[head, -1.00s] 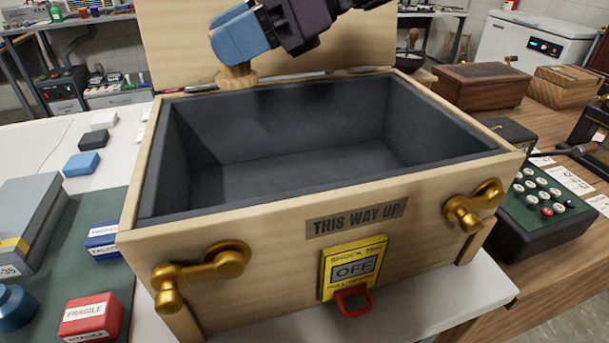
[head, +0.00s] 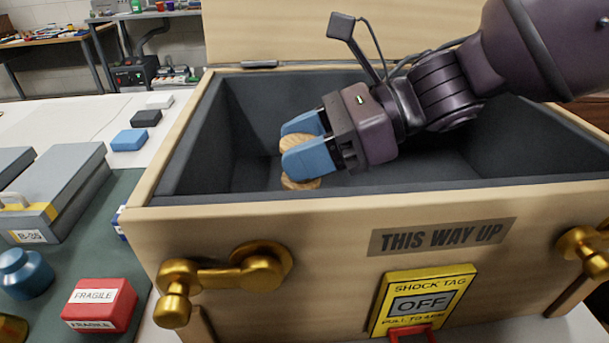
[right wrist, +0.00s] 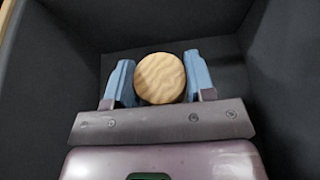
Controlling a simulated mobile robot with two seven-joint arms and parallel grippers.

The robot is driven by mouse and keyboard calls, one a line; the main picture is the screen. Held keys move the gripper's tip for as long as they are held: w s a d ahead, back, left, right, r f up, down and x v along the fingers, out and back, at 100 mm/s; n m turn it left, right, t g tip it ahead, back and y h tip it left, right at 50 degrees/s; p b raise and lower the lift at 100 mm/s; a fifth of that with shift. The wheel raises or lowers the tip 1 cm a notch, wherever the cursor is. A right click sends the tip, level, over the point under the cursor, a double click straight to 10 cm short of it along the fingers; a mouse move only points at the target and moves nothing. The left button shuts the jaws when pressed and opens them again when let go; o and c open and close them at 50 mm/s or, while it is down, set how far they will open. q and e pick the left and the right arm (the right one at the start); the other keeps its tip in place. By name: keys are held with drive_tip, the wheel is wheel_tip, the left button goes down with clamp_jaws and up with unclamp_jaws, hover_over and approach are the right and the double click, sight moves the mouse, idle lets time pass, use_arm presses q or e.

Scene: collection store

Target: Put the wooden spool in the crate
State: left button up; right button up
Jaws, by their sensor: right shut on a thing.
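The wooden spool (head: 301,146) is light wood with round ends. My right gripper (head: 303,150) is shut on it, with its blue fingers on either side. In the head view, spool and fingers are within the opening of the crate (head: 330,222), a pale wooden box with a dark grey padded inside and its lid up. The right wrist view shows the spool's round end (right wrist: 160,78) between the two fingers, with dark lining around. I cannot tell whether the spool touches the crate floor. My left gripper is not in view.
The crate front carries brass latches (head: 225,275) and a yellow shock tag (head: 421,300). To the left are a grey case (head: 62,190), a red fragile box (head: 100,305), a blue jar (head: 24,273) and small blocks (head: 129,140). The crate's inside around the spool looks empty.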

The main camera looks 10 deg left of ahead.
wheel_tip(320, 180, down, 4)
drive_tip(key=shift+b, duration=0.65)
drive_tip(key=shift+w+f, duration=0.1)
drive_tip(key=shift+f, duration=0.05)
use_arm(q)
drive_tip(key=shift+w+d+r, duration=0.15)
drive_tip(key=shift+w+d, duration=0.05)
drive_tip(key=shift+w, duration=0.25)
use_arm(e)
drive_tip(key=o, duration=0.9)
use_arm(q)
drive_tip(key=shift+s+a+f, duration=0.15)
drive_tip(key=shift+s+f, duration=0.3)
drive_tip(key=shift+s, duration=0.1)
